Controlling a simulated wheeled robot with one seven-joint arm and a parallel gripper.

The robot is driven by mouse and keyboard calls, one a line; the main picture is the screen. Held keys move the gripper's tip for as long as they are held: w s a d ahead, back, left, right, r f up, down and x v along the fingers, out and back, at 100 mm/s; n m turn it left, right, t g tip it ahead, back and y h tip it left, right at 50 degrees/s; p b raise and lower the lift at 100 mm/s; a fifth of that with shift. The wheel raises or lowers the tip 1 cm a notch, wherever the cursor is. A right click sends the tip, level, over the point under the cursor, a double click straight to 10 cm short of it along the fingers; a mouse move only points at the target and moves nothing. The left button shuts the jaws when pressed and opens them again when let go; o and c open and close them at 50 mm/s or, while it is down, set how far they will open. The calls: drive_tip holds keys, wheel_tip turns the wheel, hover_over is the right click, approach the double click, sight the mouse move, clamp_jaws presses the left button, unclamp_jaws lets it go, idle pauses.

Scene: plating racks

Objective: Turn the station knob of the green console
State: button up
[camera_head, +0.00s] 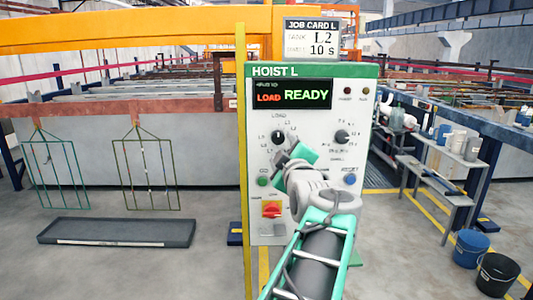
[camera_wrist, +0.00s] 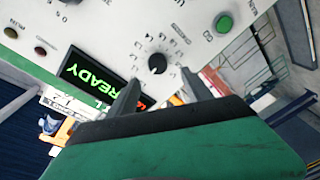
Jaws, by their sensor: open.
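The green-topped console (camera_head: 310,71), marked HOIST L, stands upright ahead. Its display (camera_head: 292,94) reads LOAD READY. The station knob (camera_head: 278,137) is black and round, at the panel's left, with LOAD and L labels around it. It also shows in the wrist view (camera_wrist: 157,64), just beyond my fingertips. My gripper (camera_head: 281,156) is open and empty, just below the knob in the head view. In the wrist view the fingertips (camera_wrist: 160,77) spread to either side below the knob, and appear apart from it. The exact pointer setting is too small to tell.
The job card (camera_head: 311,38) above reads L2 and 10 s. A second knob (camera_head: 341,136) sits at the panel's right. A green button (camera_head: 263,181), a red switch (camera_head: 271,209) and a blue button (camera_head: 350,180) lie lower. A yellow post (camera_head: 242,150) stands at the console's left edge.

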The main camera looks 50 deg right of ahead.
sight(279, 139)
drive_tip(key=p+x, duration=0.2)
drive_tip(key=x, duration=0.5)
drive_tip(key=shift+w+d+r, duration=0.1)
drive_tip(key=shift+d+r, duration=0.05)
drive_tip(key=shift+d, duration=0.2)
clamp_jaws()
